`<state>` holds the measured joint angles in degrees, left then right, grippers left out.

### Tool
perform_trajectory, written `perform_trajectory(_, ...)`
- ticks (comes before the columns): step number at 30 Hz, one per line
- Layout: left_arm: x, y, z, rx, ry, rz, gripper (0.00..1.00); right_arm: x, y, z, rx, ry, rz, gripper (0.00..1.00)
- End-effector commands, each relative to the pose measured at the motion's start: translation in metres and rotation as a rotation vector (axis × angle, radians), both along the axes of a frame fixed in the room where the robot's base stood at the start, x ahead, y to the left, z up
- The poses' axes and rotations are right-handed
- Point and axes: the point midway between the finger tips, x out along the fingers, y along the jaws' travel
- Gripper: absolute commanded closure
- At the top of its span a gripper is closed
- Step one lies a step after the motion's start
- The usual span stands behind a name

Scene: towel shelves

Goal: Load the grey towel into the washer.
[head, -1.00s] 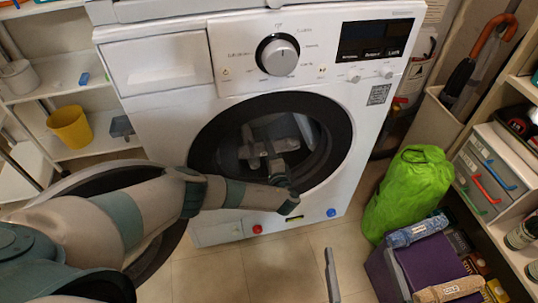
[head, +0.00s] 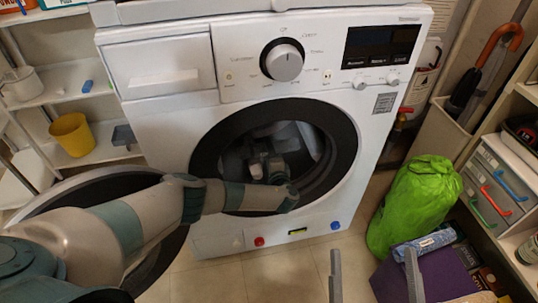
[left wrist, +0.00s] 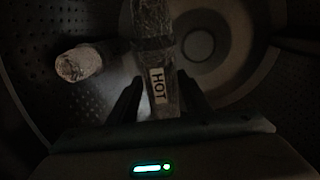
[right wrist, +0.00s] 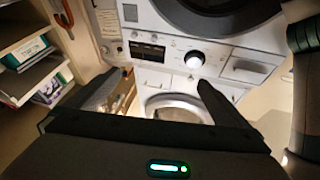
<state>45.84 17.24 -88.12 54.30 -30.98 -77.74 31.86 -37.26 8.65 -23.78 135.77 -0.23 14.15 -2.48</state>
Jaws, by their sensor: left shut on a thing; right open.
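The white washer (head: 190,140) stands ahead with its round door (head: 110,180) swung open to the left. My left gripper (head: 268,165) is inside the dark drum. In the left wrist view, my left gripper (left wrist: 158,98) is shut on a rolled towel (left wrist: 157,40) with a "HOT" label. The roll looks grey, though the light is dim. Another rolled item (left wrist: 80,64) shows its pale end at the left in the drum. My right gripper (head: 374,255) is open and empty, low in front of the washer; its fingers also show in the right wrist view (right wrist: 162,85).
A green bag (head: 415,205) stands right of the washer, beside a purple box (head: 435,280) with a blue roll (head: 425,243) on it. Shelves with a yellow cup (head: 72,134) are at left. Drawers (head: 490,190) and shelving are at right. Some floor before the washer is clear.

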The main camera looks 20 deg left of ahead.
Motion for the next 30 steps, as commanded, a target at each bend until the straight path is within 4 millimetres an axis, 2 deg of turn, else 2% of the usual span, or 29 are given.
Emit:
perform_trajectory(9, 0.008, 0.005, 0.000, 0.000, -0.001, -0.001, 0.85, -0.012, 0.000, 0.017, 0.041, -0.102, -0.001, 0.00)
perform_trajectory(21, 0.009, 0.006, 0.001, 0.000, -0.002, 0.000, 0.85, -0.014, -0.001, 0.020, 0.047, -0.116, -0.002, 0.00)
perform_trajectory(22, 0.009, 0.006, 0.001, 0.000, -0.002, 0.000, 0.53, -0.014, -0.001, 0.020, 0.047, -0.116, -0.002, 0.00)
perform_trajectory(24, 0.009, 0.006, 0.001, 0.000, -0.002, -0.001, 0.36, -0.014, -0.001, 0.020, 0.047, -0.116, -0.002, 0.00)
perform_trajectory(25, 0.009, 0.006, 0.001, 0.000, -0.002, 0.000, 0.33, -0.014, -0.001, 0.020, 0.046, -0.116, -0.002, 0.00)
perform_trajectory(30, 0.009, 0.006, 0.001, 0.000, -0.002, 0.000, 0.33, -0.014, 0.000, 0.020, 0.045, -0.115, -0.001, 0.00)
